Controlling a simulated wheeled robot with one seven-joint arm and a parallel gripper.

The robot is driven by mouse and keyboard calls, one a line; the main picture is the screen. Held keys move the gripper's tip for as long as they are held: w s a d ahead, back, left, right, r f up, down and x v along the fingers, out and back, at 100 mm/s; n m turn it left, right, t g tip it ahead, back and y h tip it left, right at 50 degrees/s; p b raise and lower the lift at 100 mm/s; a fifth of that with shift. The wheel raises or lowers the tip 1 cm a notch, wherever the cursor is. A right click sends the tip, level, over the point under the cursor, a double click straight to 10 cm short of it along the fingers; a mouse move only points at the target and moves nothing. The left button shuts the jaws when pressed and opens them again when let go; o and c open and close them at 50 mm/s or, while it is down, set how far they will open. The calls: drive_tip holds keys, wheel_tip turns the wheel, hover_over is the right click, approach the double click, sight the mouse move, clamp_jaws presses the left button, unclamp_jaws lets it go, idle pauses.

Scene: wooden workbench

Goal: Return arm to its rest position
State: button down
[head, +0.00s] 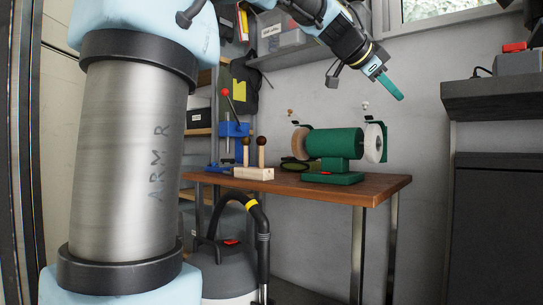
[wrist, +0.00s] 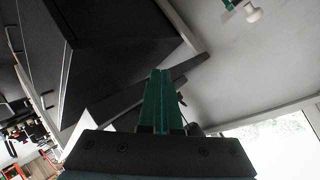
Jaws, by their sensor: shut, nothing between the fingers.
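My gripper (head: 389,85) is up in the air at the upper right of the head view, above and beyond the right end of the wooden workbench. Its green fingers point down and to the right. They are pressed together with nothing between them. In the wrist view the two green fingers (wrist: 157,100) lie side by side, shut. My gripper touches nothing.
A green bench grinder (head: 333,143) stands on the workbench (head: 376,188), below my gripper. A dark shelf (head: 490,98) juts out at right. A vacuum (head: 229,270) stands on the floor.

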drive_tip(key=w+a+f+n+g+y+p, duration=0.1)
drive_tip(key=w+a+f+n+y+p, duration=0.15)
drive_tip(key=a+f+n, duration=0.6)
drive_tip(key=w+a+f+n+y+p, duration=0.1)
drive_tip(key=a+f+n+y+p, duration=0.2)
drive_tip(key=a+f, duration=1)
drive_tip(key=s+a+f+n+g+y+p, duration=0.15)
drive_tip(key=s+a+f+n, duration=0.25)
drive_tip(key=s+a+f, duration=0.4)
drive_tip(key=s+a+f+n+g+y+p, duration=0.15)
drive_tip(key=s+a+f+n+y, duration=0.3)
drive_tip(key=f, duration=0.45)
wheel_tip(320, 180, up, 37)
drive_tip(key=s+a+p, duration=0.1)
drive_tip(key=s+p, duration=0.1)
drive_tip(key=p, duration=3.5)
drive_tip(key=shift+s+h+p, duration=0.25)
drive_tip(key=shift+h+p, duration=0.05)
drive_tip(key=shift+h, duration=0.15)
